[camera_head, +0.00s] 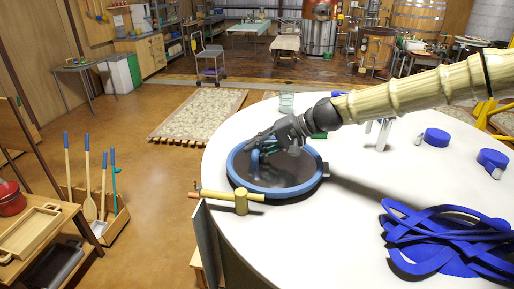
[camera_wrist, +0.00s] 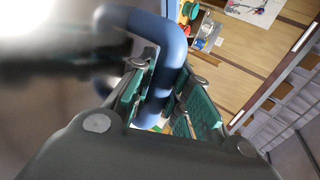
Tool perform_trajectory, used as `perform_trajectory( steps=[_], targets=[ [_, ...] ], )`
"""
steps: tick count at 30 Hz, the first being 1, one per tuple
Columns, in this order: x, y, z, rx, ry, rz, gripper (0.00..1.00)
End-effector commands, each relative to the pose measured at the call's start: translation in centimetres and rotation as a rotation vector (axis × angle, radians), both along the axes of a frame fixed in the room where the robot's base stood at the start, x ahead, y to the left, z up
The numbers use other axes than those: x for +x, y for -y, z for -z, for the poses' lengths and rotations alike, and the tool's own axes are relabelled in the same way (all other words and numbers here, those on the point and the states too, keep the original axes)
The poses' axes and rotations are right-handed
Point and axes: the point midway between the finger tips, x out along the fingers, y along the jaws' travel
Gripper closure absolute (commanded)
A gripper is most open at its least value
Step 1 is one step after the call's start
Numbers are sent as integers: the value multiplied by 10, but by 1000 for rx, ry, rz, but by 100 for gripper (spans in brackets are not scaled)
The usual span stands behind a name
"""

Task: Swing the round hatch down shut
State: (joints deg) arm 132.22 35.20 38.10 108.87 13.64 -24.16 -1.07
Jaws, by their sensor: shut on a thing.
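The round hatch (camera_head: 285,178) shows in the head view as a dark, glossy disc inside a blue ring (camera_head: 240,183) on the white round top. It looks flat or nearly flat; I cannot tell whether a gap is left under its edge. My gripper (camera_head: 258,146) is over the far left part of the disc. In the wrist view my gripper (camera_wrist: 158,105) has its teal pads shut on the bent blue handle (camera_wrist: 170,50). The handle is mostly hidden by my gripper in the head view.
A wooden mallet (camera_head: 241,201) lies at the near left edge of the white top (camera_head: 345,215). A heap of blue strap (camera_head: 440,240) lies at the near right. Blue round pieces (camera_head: 436,137) stand at the right. The white top between them is clear.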

Motion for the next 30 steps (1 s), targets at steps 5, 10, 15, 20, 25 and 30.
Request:
perform_trajectory(
  steps=[5,10,15,20,25,30],
  targets=[
    [-2,1,6,-4,-7,-1,100],
    [-2,1,7,-4,-8,-1,72],
    [-2,1,6,-4,-6,-1,72],
    [-1,1,4,-3,-5,-1,72],
    [-3,11,-4,-2,-2,0,72],
    [-7,33,-19,-1,0,1,72]
  ],
)
